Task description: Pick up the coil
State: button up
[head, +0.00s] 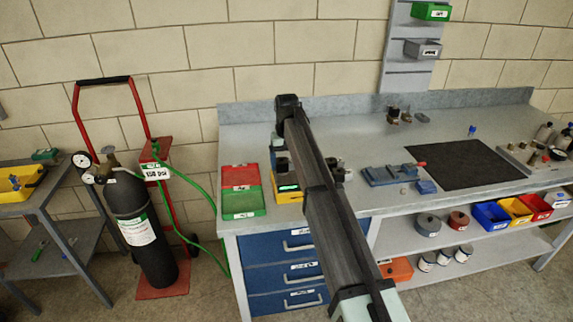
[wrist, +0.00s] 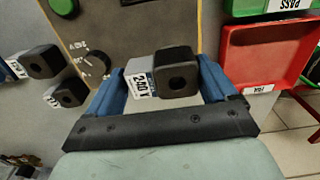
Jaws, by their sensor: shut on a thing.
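In the wrist view, the coil (wrist: 178,72) is a black block with a round hole in its face and a white label reading 240 V on its left side. My gripper (wrist: 164,80) has its two blue fingers on either side of this coil and is shut on it. Two similar black coils with white labels, one (wrist: 41,62) above the other (wrist: 70,92), sit to the left, outside the fingers. In the head view my arm hides the gripper and the held coil.
A brown panel (wrist: 125,30) with a dial and green button lies beyond the coil. A red tray (wrist: 268,55) is at right; it adjoins a green tray (head: 243,202) in the head view. A blue vise (head: 385,176) and black mat (head: 455,165) are farther right on the bench.

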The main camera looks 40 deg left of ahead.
aim_at(287, 160)
notch_tip(287, 160, up, 22)
dwell(1.4)
dwell(0.4)
